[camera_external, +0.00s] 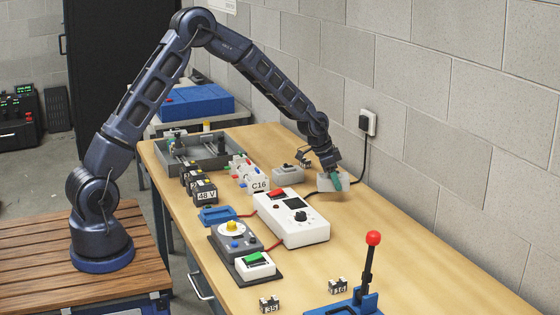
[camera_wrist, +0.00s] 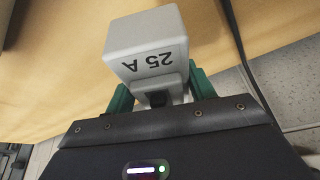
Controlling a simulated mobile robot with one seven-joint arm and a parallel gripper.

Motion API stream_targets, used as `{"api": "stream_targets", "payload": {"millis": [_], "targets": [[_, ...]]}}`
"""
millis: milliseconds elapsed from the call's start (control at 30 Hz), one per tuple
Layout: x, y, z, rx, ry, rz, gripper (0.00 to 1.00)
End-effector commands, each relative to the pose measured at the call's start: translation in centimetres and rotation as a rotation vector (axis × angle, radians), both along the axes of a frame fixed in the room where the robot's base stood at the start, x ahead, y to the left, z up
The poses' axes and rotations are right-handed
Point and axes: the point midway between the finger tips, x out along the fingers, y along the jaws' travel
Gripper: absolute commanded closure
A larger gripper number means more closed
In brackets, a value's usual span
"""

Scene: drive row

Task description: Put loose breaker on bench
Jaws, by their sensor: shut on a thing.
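A pale grey breaker marked 25 A (camera_wrist: 146,45) is between the green fingers of my gripper (camera_wrist: 152,92) in the wrist view, with a dark lever on the side towards me. In the external view my gripper (camera_external: 336,181) is shut on this pale block (camera_external: 324,184) over the back part of the wooden bench (camera_external: 400,245), near the wall. I cannot tell whether the block touches the bench top.
A white box with a red switch (camera_external: 292,218) stands in front of my gripper. A white C16 block (camera_external: 258,185) and a grey switch block (camera_external: 288,172) are to its left. A socket with a black cable (camera_external: 367,122) is behind. A red-knobbed lever (camera_external: 368,270) stands front right.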

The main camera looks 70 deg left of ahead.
Motion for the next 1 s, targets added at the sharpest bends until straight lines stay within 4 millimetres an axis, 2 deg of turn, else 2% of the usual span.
{"api": "stream_targets", "payload": {"millis": [267,533,933,967,1000], "targets": [[0.0,0.0,-1.8,0.0,0.0,0.0,0.78],[0.0,0.0,-5.1,-0.002,0.001,0.001,0.78],[0.0,0.0,-5.6,0.0,0.0,0.001,0.78],[0.0,0.0,-5.6,0.0,0.0,0.001,0.42],[0.0,0.0,-5.6,0.0,0.0,0.001,0.34]]}}
